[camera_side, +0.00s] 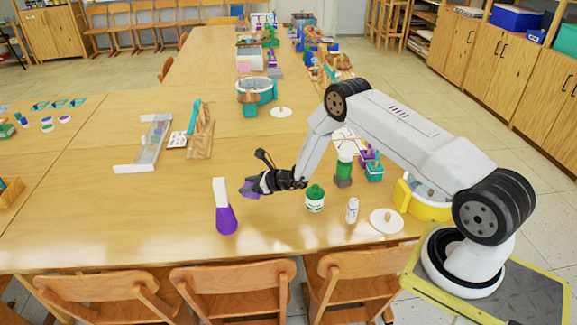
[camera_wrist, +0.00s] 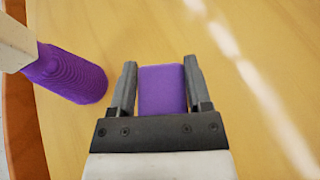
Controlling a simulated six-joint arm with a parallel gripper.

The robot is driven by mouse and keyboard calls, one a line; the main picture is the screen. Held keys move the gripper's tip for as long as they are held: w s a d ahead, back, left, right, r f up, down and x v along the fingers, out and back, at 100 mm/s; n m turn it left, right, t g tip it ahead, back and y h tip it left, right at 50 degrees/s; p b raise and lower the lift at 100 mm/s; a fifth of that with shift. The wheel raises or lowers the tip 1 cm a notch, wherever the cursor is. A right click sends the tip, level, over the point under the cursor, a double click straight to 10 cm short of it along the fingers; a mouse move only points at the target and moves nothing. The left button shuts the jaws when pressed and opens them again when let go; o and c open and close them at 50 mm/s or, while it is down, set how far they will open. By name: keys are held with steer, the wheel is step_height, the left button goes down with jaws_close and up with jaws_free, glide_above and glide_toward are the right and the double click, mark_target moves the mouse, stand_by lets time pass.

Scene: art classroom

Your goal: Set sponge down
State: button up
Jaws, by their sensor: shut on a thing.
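The purple sponge (camera_wrist: 162,90) sits between the two fingers of my gripper (camera_wrist: 160,85) in the wrist view. My gripper is shut on it, with a finger against each side. In the side view, my gripper (camera_side: 254,187) is low over the front part of the table, and part of the sponge (camera_side: 248,191) shows at its fingertips. I cannot tell whether the sponge touches the tabletop.
A green and white jar (camera_side: 315,200) and a white bottle (camera_side: 352,210) stand to the right. Table left of the bottle is clear.

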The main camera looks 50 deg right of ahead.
steer(key=shift+w+f, duration=0.15)
steer(key=shift+f, duration=0.05)
steer(key=shift+w+f, duration=0.15)
steer(key=shift+f, duration=1.5)
steer(key=shift+f, duration=0.15)
steer(key=o, duration=1.2)
steer(key=shift+o, duration=0.2)
steer(key=shift+d+r, duration=0.1)
steer(key=shift+r, duration=0.1)
steer(key=shift+v, duration=6)
